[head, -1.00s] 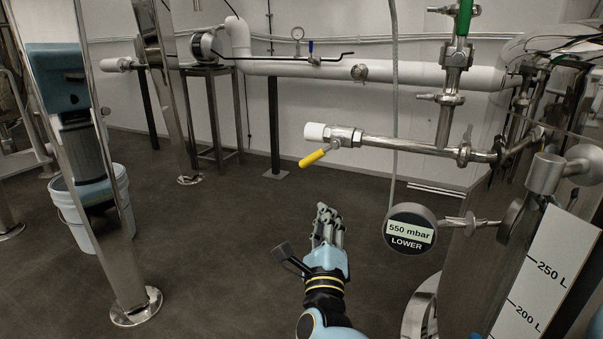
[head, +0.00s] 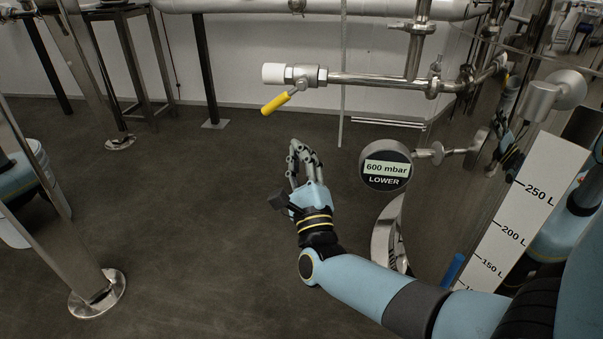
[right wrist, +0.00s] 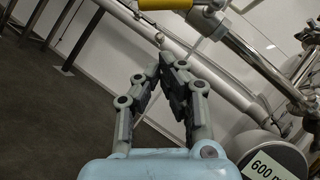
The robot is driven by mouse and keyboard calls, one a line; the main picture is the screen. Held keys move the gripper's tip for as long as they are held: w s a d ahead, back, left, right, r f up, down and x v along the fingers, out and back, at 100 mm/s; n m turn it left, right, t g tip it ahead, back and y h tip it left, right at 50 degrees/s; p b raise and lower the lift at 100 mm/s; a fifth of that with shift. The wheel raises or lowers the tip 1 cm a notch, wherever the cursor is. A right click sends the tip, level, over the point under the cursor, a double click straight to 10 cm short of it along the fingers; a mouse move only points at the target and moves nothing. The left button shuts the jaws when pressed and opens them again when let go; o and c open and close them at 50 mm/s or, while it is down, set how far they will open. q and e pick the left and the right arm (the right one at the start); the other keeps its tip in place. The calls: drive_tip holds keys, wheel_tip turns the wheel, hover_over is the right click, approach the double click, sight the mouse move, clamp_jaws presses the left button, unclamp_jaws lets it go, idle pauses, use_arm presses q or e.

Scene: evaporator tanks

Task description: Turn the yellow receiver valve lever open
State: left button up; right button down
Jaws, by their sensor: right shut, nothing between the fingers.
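The yellow valve lever (head: 276,104) hangs down and to the left from a metal valve body (head: 302,76) with a white end (head: 273,74), on a horizontal steel pipe. My right gripper (head: 299,150) is below the lever in the head view, shut and empty, with a visible gap between it and the lever. In the right wrist view the shut fingers (right wrist: 166,64) point upward, and part of the yellow lever (right wrist: 165,4) shows at the top edge, apart from them. My left gripper is not in view.
A round gauge (head: 385,170) reading "600 mbar LOWER" is to the right of my right gripper. A tank with a litre scale (head: 509,230) stands further right. A steel post foot (head: 97,294) is at lower left.

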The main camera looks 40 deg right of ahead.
sight(284, 98)
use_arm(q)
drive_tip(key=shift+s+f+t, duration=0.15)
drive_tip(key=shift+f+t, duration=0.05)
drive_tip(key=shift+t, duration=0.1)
use_arm(e)
drive_tip(key=w+r, duration=0.4)
drive_tip(key=shift+w+r, duration=0.2)
drive_tip(key=shift+w, duration=0.15)
drive_tip(key=shift+d, duration=0.1)
